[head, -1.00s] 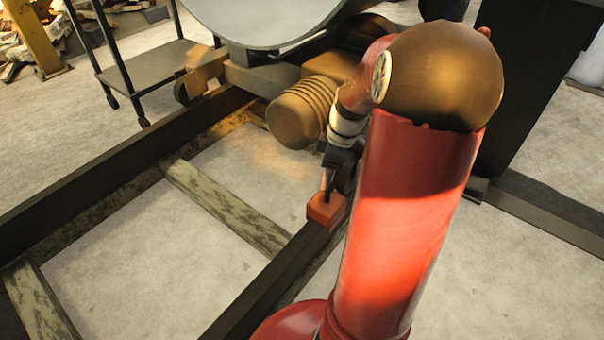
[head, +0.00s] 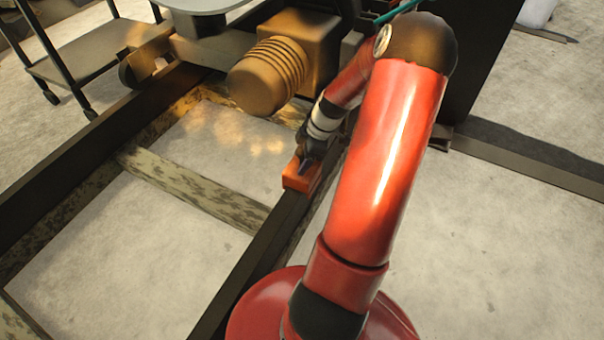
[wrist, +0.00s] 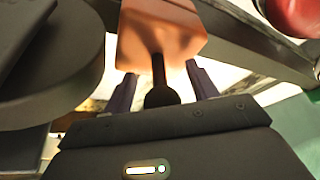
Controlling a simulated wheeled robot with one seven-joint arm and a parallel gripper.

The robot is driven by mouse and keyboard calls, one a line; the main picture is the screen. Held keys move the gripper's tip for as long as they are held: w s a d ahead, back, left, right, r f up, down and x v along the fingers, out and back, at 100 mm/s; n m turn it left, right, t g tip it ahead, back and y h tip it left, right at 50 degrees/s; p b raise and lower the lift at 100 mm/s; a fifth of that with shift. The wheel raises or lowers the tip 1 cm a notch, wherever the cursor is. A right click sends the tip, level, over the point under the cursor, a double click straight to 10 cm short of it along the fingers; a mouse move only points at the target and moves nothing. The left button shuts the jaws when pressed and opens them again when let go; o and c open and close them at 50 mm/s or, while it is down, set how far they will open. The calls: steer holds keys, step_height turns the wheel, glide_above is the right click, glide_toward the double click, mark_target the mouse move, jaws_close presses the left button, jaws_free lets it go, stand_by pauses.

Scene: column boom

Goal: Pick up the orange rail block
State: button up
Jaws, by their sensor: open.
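The orange rail block (head: 297,178) sits on top of the dark rail (head: 262,245) in the head view. It also shows at the top of the wrist view (wrist: 150,40), with a dark stem (wrist: 159,78) on it that ends in a rounded knob. My gripper (head: 309,162) is right at the block, over its upper part, and hides the stem in the head view. In the wrist view my gripper (wrist: 162,72) is open, one finger on each side of the stem. The fingertips look close to the block; whether they touch it I cannot tell.
A brown ribbed motor (head: 268,75) stands behind the block. A mottled crossbar (head: 190,187) joins the rail to another dark beam (head: 85,155) at left. A dark cart (head: 95,50) is at the far left. Pale floor lies open between the beams.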

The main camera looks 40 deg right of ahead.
steer(key=shift+f, duration=0.2)
steer(key=shift+a, duration=0.1)
jaws_close()
steer(key=shift+w+r, duration=0.1)
stand_by(1.1)
